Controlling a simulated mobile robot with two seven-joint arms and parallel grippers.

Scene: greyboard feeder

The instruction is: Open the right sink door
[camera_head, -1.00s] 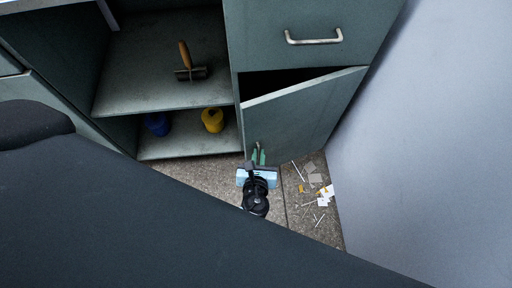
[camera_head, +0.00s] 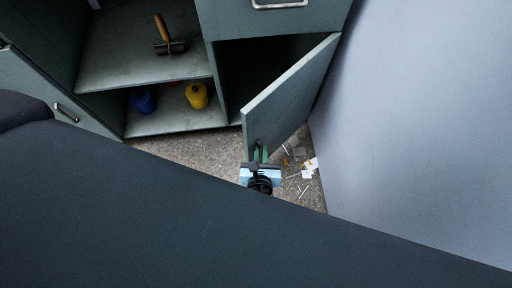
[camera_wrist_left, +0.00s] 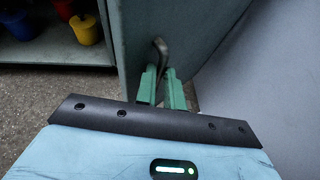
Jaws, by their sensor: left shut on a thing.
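The right sink door (camera_head: 290,95) is a grey-green panel that stands ajar, hinged at its right side, with a dark gap behind it. My left gripper (camera_head: 259,152) is at the door's lower free edge. In the left wrist view its green fingers (camera_wrist_left: 162,88) are shut on the door handle (camera_wrist_left: 160,48), a dark curved metal bar. The door (camera_wrist_left: 180,35) also shows there, close in front of the fingers. My right gripper is in neither view.
An open cabinet to the left holds a wooden-handled tool (camera_head: 167,37), a blue container (camera_head: 143,100) and a yellow container (camera_head: 197,95). A drawer handle (camera_head: 279,4) is above the door. A pale wall (camera_head: 400,130) stands close on the right. Litter (camera_head: 304,170) lies on the floor.

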